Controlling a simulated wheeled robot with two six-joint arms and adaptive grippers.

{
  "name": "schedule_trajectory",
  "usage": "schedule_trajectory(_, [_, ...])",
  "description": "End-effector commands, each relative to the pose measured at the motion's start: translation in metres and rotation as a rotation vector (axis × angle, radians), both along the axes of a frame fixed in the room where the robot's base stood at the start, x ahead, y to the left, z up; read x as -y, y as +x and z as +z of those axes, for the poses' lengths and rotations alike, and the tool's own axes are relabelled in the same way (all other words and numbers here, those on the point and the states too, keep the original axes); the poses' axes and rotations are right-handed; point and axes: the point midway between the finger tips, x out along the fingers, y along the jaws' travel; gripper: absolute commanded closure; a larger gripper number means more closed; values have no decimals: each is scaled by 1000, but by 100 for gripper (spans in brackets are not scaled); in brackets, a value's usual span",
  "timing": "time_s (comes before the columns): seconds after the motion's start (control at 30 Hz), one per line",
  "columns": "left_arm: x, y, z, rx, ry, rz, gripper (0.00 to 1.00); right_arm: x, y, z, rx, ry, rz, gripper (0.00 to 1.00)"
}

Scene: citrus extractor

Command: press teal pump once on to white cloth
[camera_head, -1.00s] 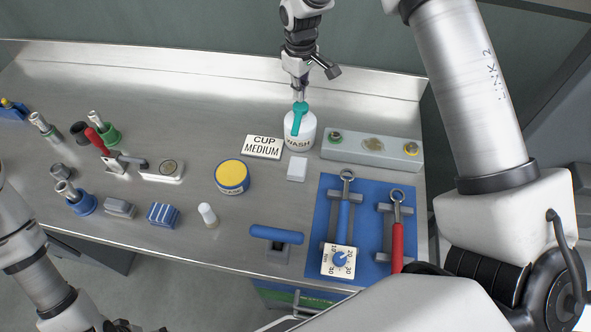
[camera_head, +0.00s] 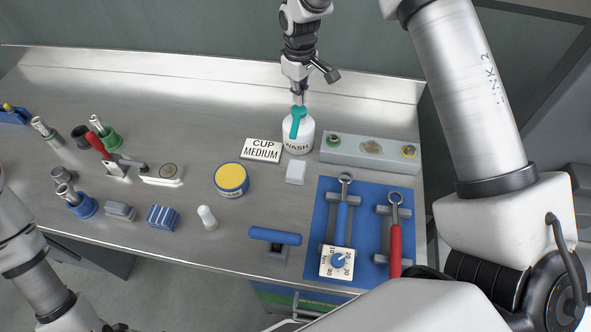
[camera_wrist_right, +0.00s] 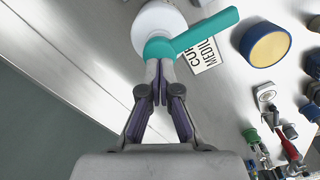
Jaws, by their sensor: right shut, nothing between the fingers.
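The white wash bottle (camera_head: 298,141) stands upright at the back of the bench, with a teal pump (camera_head: 296,123) on top whose spout points toward the front. In the right wrist view the teal pump (camera_wrist_right: 190,38) lies just beyond the fingertips. My right gripper (camera_head: 299,98) is shut and empty, pointing down with its tips at the top of the pump; it also shows in the right wrist view (camera_wrist_right: 160,68). Whether the tips touch is hard to tell. The small white cloth (camera_head: 296,171) lies on the bench just in front of the bottle, below the spout. My left gripper is out of view.
A "CUP MEDIUM" sign (camera_head: 262,150) stands left of the bottle. A grey block with green and yellow buttons (camera_head: 372,148) is to the right. A yellow-lidded tin (camera_head: 231,179) and a blue mat with wrenches (camera_head: 322,215) are nearer the front.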

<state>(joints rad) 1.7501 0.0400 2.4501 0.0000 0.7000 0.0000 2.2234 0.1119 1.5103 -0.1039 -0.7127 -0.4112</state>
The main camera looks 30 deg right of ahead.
Motion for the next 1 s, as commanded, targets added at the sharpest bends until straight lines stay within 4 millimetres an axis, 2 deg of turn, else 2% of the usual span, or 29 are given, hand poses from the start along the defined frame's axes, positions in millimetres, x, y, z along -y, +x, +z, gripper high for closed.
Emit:
schedule_trajectory(0.37, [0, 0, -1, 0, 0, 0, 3, 0, 0, -1, 0, 0, 0, 100])
schedule_trajectory(1.0, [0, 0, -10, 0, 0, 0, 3, 0, 0, -23, 0, 0, 0, 100])
